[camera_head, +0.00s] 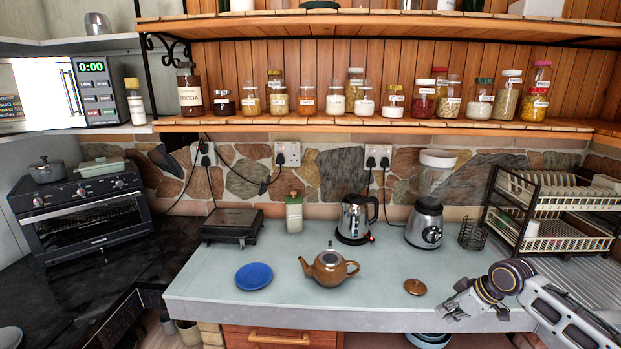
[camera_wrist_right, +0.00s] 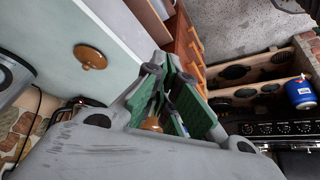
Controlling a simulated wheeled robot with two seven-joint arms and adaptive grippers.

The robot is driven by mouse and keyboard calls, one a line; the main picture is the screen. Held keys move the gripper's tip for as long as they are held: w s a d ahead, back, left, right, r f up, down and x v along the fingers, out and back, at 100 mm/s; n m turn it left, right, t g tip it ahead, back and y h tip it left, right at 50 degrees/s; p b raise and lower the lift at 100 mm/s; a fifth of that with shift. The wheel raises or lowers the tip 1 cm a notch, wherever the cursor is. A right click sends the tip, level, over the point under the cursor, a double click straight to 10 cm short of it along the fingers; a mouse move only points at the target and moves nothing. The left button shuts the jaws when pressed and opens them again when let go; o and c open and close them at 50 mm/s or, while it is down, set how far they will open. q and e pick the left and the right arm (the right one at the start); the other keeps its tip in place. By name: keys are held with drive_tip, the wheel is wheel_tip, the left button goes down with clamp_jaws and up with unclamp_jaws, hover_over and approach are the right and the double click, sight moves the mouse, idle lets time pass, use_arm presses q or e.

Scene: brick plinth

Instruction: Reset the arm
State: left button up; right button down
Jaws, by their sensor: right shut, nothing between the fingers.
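My right gripper (camera_head: 452,308) reaches in from the right and hangs at the front edge of the counter, to the right of and nearer than the brown lid (camera_head: 414,287). It is shut and empty. In the right wrist view my right gripper (camera_wrist_right: 158,62) shows its green-padded fingers close together, and the lid (camera_wrist_right: 90,57) lies apart from them on the pale counter. The lidless brown teapot (camera_head: 330,268) stands on the counter, left of the lid. My left gripper is not in view.
A blue plate (camera_head: 254,276) lies left of the teapot. A kettle (camera_head: 355,219), a blender (camera_head: 427,205) and a dish rack (camera_head: 549,222) stand along the back. The counter (camera_head: 385,262) is clear between teapot and lid. Drawers (camera_wrist_right: 188,47) and a stove (camera_wrist_right: 275,128) show beyond the fingers.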

drive_tip(key=d+f+m+t+h, duration=0.1)
drive_tip(key=d+f+m, duration=0.15)
drive_tip(key=f, duration=0.85)
drive_tip(key=d+f+m+h, duration=0.1)
drive_tip(key=d+f+m, duration=0.15)
drive_tip(key=f, duration=0.85)
drive_tip(key=s+f+m+g+h, duration=0.1)
drive_tip(key=s+f, duration=0.8)
drive_tip(key=f, duration=0.4)
drive_tip(key=s+f+g+h, duration=0.1)
drive_tip(key=s+f, duration=0.8)
drive_tip(key=f, duration=0.4)
drive_tip(key=s+a+f, duration=0.5)
drive_tip(key=s, duration=0.6)
drive_tip(key=s+a+f+g, duration=0.1)
drive_tip(key=s+a+f, duration=0.4)
drive_tip(key=s, duration=0.6)
drive_tip(key=s+a+f+g, duration=0.1)
drive_tip(key=s+a+f, duration=0.4)
drive_tip(key=s, duration=0.6)
drive_tip(key=shift+s+a+f+n+y+b, duration=0.2)
drive_tip(key=shift+a+f+n+y+b, duration=0.15)
drive_tip(key=shift+a, duration=0.4)
